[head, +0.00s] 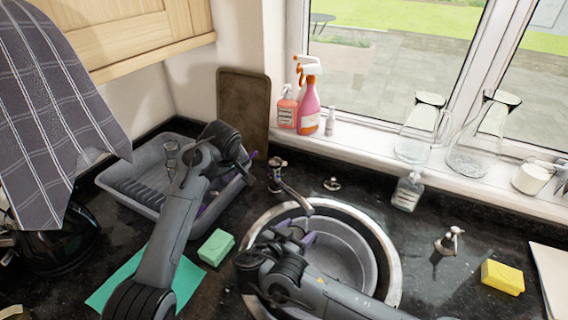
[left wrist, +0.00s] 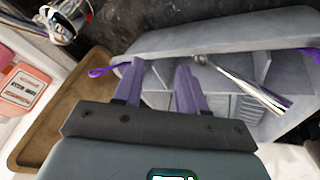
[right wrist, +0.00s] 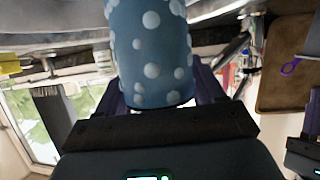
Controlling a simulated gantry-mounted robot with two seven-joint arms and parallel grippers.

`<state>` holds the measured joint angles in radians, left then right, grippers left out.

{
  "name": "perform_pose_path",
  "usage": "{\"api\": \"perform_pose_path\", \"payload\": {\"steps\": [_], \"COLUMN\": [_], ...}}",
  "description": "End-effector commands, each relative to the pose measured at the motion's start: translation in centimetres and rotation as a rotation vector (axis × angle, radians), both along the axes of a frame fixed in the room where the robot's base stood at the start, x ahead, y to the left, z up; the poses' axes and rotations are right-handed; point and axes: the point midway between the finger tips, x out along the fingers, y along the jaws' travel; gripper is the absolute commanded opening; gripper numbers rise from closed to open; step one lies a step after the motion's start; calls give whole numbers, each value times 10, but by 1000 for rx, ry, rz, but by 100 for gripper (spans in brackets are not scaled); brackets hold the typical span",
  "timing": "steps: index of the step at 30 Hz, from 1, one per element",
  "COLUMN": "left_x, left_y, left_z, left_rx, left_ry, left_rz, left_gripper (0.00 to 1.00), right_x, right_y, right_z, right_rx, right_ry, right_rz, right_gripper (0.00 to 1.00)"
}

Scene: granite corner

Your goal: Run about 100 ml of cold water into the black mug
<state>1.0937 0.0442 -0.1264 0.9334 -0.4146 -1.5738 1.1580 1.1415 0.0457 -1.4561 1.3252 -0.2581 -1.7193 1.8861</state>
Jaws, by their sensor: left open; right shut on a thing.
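My right gripper (head: 299,231) is low over the round sink (head: 388,262), beneath the tap spout. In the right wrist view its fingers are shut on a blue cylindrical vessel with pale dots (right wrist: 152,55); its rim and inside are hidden. I cannot make out a black mug in any view. The tap (head: 277,177) stands behind the sink, with its spout reaching over the bowl; it also shows in the left wrist view (left wrist: 66,20). I cannot see whether water runs. My left gripper (left wrist: 158,72) is open and empty, above the grey dish rack (head: 133,192).
The rack holds a glass (head: 171,152) and metal utensils (left wrist: 240,82). A brown board (head: 243,100) leans behind it. A green sponge (head: 216,246) lies between rack and sink. Bottles and glass jugs line the sill. A soap bottle (head: 408,191) and yellow sponge (head: 502,277) are to the right.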

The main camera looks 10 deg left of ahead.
Motion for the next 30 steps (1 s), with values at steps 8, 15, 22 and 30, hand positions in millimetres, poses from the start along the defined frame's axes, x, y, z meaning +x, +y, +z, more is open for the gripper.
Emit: {"api": "perform_pose_path", "payload": {"steps": [8,15,22,30], "left_x": [-24,-26,-17,4], "left_y": [-122,-156,-154,-151], "left_z": [86,128,114,70], "left_rx": [1,3,4,4], "left_ry": [119,56,48,47], "left_rz": [-55,-104,-103,-103], "left_gripper": [41,41,41,41], "right_x": [0,0,0,0], "right_y": [0,0,0,0], "right_z": [1,1,1,1], "right_rx": [1,1,1,1], "right_ry": [0,0,0,0], "right_rz": [0,0,0,0], "right_gripper": [25,25,25,25]}}
